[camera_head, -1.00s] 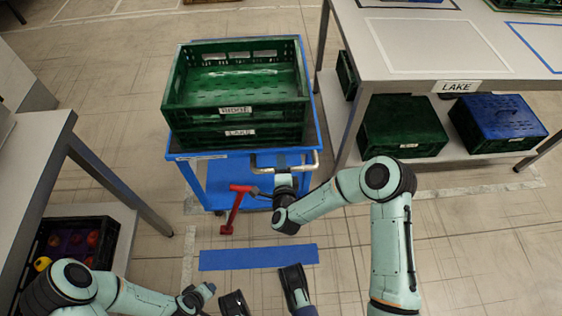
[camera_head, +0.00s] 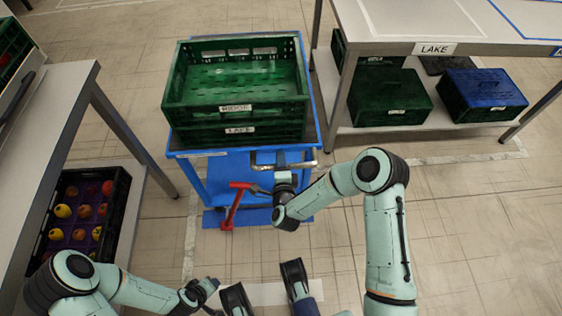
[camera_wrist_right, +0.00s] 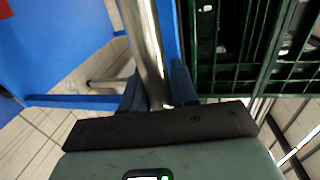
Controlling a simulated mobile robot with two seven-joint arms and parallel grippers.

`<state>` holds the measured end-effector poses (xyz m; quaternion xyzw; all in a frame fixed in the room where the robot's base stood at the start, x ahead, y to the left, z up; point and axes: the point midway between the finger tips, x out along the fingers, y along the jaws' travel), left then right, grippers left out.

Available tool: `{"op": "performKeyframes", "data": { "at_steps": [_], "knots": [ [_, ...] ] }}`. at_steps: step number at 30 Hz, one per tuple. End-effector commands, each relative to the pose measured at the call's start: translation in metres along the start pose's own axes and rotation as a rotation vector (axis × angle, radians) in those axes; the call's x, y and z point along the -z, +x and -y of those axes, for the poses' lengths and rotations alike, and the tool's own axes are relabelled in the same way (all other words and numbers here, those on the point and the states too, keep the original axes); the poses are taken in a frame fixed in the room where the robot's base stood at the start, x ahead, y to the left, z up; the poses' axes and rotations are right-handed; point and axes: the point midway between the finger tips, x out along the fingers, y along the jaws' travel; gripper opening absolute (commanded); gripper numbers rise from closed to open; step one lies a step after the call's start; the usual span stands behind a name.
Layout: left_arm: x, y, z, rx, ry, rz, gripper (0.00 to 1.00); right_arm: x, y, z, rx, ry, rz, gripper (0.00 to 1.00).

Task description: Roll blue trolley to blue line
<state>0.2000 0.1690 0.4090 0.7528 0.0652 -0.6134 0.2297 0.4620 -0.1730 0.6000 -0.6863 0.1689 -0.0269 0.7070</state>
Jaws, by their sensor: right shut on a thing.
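My right gripper (camera_head: 284,170) is shut on the trolley's metal handle bar (camera_head: 262,166). In the right wrist view the fingers (camera_wrist_right: 158,88) close around the bar (camera_wrist_right: 147,48).
A red lever (camera_head: 233,206) stands at the trolley's near side. The right table (camera_head: 400,22) has a green crate (camera_head: 390,100) and a blue-lidded crate (camera_head: 484,92) on its lower shelf. A fruit crate (camera_head: 123,190) sits under the left table (camera_head: 50,118). Floor at front right is clear.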

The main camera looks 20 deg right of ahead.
Motion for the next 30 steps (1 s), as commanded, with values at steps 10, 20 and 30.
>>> {"op": "performKeyframes", "data": {
  "at_steps": [10, 20, 30],
  "knots": [
    [-0.0007, -0.0003, -0.0003, 0.0, 0.0, 0.002, 0.43, -0.0005, 0.0002, 0.0006, 0.002, 0.001, 0.001, 0.0],
    [-0.0006, -0.0003, -0.0003, 0.0, 0.0, 0.002, 0.43, -0.0004, 0.0003, 0.0008, 0.002, 0.001, 0.0, 0.48],
    [-0.0012, -0.0015, -0.0005, 0.0, 0.0, 0.004, 0.43, -0.0004, -0.0031, 0.0007, 0.001, 0.0, 0.001, 0.48]
  ]
}}
